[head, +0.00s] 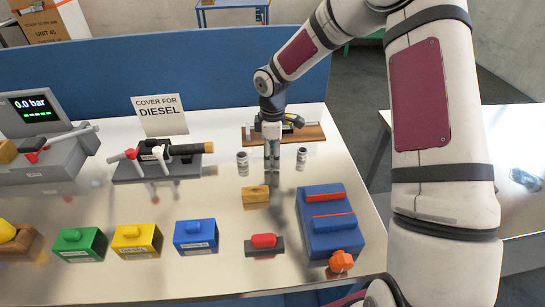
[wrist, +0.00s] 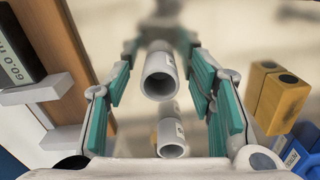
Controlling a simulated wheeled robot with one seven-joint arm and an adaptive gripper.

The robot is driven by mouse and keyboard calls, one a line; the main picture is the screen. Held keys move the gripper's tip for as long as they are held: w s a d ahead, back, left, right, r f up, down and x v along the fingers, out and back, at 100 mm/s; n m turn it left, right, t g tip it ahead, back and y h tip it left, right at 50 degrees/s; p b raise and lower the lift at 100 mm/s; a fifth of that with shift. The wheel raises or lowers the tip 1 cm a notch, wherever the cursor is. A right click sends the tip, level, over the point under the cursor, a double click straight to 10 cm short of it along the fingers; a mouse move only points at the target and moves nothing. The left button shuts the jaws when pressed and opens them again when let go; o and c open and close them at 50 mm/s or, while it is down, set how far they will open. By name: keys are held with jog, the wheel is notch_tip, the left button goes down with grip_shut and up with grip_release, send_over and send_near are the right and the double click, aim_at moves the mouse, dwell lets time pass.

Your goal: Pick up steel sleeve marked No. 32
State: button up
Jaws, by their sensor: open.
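In the head view, two small grey sleeves with dark-marked pale labels stand on the shiny table, one left (head: 242,160) and one right (head: 302,156) of my gripper (head: 271,158). My gripper points down at the table, its teal pads apart. In the wrist view, a steel sleeve (wrist: 160,72) shows between the open pads (wrist: 164,92), its open end towards the camera, with a gap on each side. Another sleeve (wrist: 173,140) shows below it, at the gripper's base. No number is readable, so I cannot tell which is No. 32.
A wooden board (head: 312,133) with a caliper lies just behind my gripper. A wooden block (head: 254,195) with holes (wrist: 277,93) sits in front. A blue box (head: 330,235) is front right, a red-handled piece (head: 264,243) beside it. A blue panel (head: 190,70) stands at the back.

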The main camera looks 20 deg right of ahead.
grip_shut()
